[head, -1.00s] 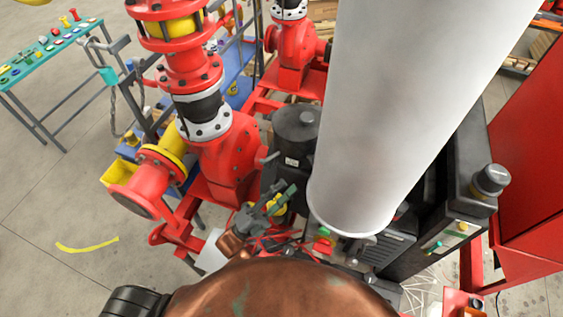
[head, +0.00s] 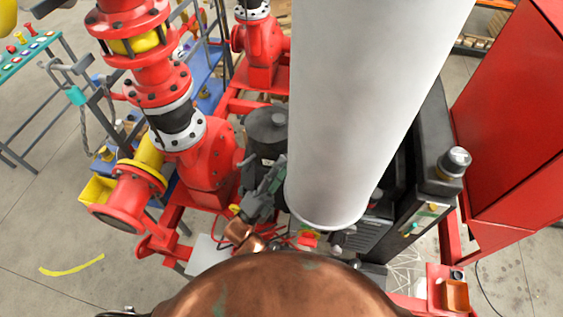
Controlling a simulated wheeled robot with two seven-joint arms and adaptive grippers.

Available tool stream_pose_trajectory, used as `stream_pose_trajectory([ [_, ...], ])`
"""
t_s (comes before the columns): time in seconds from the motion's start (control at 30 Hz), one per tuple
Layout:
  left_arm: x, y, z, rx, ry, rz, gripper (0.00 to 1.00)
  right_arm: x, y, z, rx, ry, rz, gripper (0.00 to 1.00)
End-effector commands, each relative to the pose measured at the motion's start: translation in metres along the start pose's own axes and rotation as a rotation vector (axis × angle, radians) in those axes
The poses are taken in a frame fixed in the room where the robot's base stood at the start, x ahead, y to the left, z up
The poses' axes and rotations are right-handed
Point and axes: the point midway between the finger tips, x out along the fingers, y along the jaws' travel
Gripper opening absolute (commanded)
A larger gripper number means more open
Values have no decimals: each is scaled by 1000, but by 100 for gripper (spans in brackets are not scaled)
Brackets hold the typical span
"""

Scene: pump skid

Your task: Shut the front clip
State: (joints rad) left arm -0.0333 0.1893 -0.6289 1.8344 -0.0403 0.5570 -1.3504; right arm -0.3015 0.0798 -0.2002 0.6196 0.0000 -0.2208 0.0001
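What looks like my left gripper (head: 268,181) is grey-green and small, at the end of a copper-coloured wrist (head: 240,235). It is over the skid, beside the dark motor (head: 267,130) and left of the foot of a tall white cylinder (head: 370,100). A large copper-coloured rounded form (head: 265,285), apparently my arm, covers the bottom middle. The finger gap is too small to make out. I cannot pick out the front clip; the arm and cylinder hide much of this area. My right gripper is not seen.
A red flanged pump (head: 208,160) stands left of the motor. A black cabinet (head: 430,140) and a large red panel (head: 515,130) stand at the right. A yellow bin (head: 98,192) is at the left. The floor at lower left is open.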

Motion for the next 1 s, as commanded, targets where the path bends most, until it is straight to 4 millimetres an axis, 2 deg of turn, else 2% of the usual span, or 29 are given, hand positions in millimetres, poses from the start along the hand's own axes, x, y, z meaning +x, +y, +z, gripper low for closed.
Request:
stream_pose_trajectory([
  [0.27,2,0,0,0,0,0,33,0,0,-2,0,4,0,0],
  [0.77,2,1,0,0,0,2,0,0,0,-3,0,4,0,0],
  [1.0,2,1,0,0,0,2,0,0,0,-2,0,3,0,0],
])
